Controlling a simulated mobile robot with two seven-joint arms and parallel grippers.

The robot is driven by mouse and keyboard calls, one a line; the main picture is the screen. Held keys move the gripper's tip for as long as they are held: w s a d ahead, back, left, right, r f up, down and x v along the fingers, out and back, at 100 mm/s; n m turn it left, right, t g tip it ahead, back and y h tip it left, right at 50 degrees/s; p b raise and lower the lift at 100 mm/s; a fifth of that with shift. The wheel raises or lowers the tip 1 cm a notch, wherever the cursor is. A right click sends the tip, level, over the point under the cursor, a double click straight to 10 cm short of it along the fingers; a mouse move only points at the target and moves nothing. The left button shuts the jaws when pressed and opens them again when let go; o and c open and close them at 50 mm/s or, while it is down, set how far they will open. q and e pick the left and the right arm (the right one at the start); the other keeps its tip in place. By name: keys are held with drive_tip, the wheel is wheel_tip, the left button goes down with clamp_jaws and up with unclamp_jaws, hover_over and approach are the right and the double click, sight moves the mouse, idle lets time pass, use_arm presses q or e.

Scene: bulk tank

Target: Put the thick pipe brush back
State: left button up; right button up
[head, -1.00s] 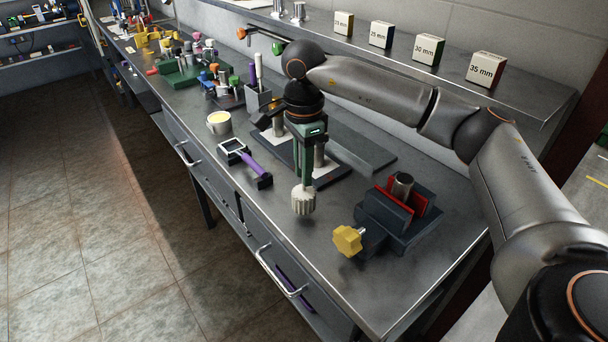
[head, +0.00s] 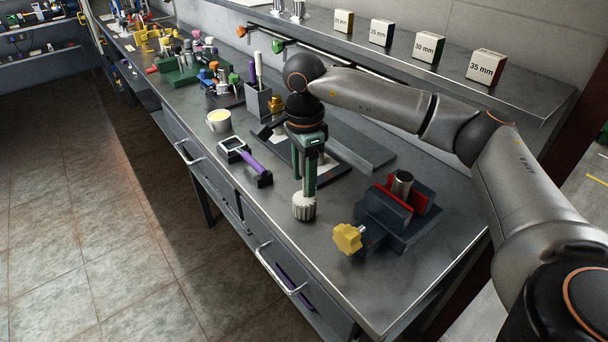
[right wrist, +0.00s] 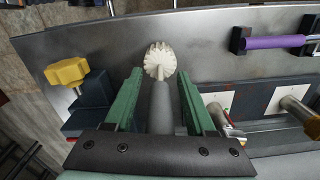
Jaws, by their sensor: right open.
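The thick pipe brush has a pale bristled head (head: 304,208) and a grey handle (right wrist: 162,105). Its head points down at the bench top, close to or on it; I cannot tell which. My right gripper (head: 304,190) points down over the brush. In the right wrist view, the green fingers (right wrist: 161,88) stand apart on both sides of the handle, with gaps visible. The handle's upper end is hidden by the gripper. My left gripper is not in view.
A vice (head: 385,222) with red jaws and a yellow knob (head: 348,239) stands to the right. A grey holder (head: 259,105) with upright tools is behind. Labelled blocks (head: 428,48) line the shelf.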

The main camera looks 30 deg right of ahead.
drive_tip(key=shift+r, duration=0.1)
drive_tip(key=shift+r, duration=0.25)
wheel_tip(320, 180, up, 12)
drive_tip(key=shift+f, duration=0.1)
idle(0.5)
